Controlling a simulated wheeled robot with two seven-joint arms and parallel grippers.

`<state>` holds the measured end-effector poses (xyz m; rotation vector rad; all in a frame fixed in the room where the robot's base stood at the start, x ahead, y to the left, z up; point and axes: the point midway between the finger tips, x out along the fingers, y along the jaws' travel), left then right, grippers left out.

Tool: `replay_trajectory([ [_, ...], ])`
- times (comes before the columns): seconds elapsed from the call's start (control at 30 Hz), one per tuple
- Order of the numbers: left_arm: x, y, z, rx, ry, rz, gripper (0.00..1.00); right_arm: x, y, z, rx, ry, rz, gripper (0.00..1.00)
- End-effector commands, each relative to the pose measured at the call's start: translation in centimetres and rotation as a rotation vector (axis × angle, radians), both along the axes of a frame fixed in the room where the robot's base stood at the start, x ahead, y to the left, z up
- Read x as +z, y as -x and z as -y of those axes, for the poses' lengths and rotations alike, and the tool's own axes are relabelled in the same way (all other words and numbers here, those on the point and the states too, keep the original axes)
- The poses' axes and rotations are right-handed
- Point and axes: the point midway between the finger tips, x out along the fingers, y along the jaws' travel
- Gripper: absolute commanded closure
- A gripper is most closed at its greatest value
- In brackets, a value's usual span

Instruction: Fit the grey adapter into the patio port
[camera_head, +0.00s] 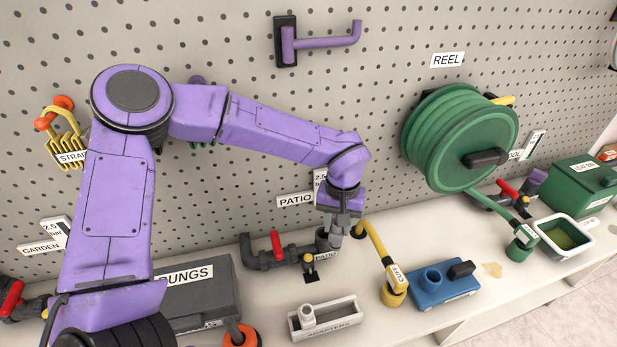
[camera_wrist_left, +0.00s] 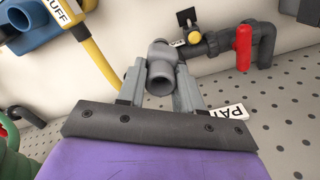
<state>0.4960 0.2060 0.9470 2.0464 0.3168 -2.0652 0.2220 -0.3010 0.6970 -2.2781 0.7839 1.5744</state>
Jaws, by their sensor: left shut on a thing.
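My left gripper (camera_head: 338,226) points down at the patio port and is shut on the grey adapter (camera_head: 335,240). My right gripper is not in view.
A red-handled valve (camera_head: 277,245) is on the patio pipe's left. The yellow cuff hose (camera_head: 375,243) rises close on the right. The ADAPTERS tray (camera_head: 345,311), holding another light grey piece (camera_head: 308,316), and a blue unit (camera_head: 437,290) stand in front. The green reel (camera_head: 458,140) hangs behind right.

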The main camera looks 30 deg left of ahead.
Motion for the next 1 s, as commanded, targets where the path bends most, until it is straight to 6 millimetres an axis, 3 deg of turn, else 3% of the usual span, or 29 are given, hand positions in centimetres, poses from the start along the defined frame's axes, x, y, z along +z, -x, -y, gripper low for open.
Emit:
replay_trajectory([
  [0.03, 1.2, -0.4, -0.6, 0.141, -0.001, 0.000, 1.00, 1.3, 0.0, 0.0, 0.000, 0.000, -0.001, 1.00],
  [0.3, 4.1, -2.7, -4.4, 1.132, -0.011, -0.004, 1.00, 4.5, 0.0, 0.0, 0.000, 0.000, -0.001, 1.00],
  [0.43, 4.8, -3.5, -5.4, 1.442, -0.012, -0.002, 1.00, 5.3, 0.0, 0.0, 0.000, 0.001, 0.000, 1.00],
  [0.6, 4.8, -3.9, -5.7, 1.586, -0.013, -0.002, 1.00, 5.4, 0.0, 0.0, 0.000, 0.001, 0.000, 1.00],
  [1.0, 5.0, -3.9, -5.6, 1.586, -0.012, -0.003, 1.00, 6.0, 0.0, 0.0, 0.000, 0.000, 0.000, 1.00],
])
